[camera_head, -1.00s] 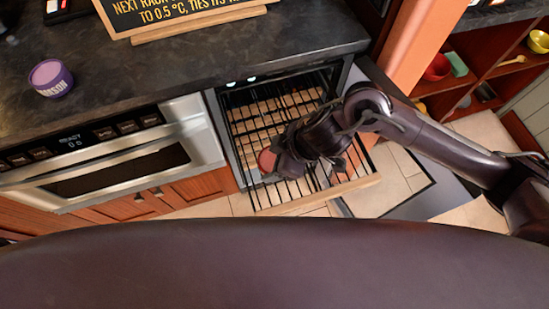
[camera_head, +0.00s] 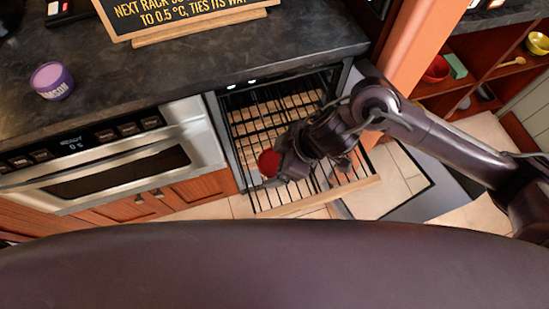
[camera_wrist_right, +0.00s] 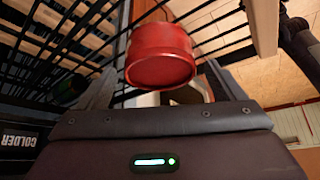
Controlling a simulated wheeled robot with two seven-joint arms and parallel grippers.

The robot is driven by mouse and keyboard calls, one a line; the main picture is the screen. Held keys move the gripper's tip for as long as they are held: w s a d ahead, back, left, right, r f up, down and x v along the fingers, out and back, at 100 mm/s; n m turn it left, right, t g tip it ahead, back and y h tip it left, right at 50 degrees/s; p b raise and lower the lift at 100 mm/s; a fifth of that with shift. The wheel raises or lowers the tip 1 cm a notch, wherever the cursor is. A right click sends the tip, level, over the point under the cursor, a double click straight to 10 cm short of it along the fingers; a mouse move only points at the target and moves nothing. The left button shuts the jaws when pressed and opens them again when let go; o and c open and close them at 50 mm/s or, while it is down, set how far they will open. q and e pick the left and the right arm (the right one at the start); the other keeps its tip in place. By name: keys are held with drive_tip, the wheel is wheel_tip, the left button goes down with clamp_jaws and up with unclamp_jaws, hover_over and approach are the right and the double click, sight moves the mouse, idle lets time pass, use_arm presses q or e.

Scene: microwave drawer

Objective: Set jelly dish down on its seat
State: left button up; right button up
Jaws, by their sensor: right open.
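The jelly dish, a small round red dish (camera_head: 268,162), is at the left side of the pulled-out wire rack (camera_head: 247,133) in the head view. It also shows in the right wrist view (camera_wrist_right: 160,58), in front of the rack wires. My right gripper (camera_head: 280,170) is just to the right of the dish, with its jaws open. In the wrist view its two fingers (camera_wrist_right: 160,88) stand apart on either side of the dish. Finger contact with the dish is unclear, as is the exact seat under it. My left gripper is not in view.
The rack has a wooden front rail (camera_head: 318,197). A microwave drawer (camera_head: 120,165) is to its left, under the dark counter (camera_head: 190,65) with a purple jar (camera_head: 52,81) and a sign (camera_head: 170,15). An orange post (camera_head: 425,40) and shelves with bowls are at right.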

drive_tip(key=p+v, duration=0.1)
drive_tip(key=v, duration=0.9)
drive_tip(key=shift+p, duration=0.35)
drive_tip(key=shift+d+r, duration=0.1)
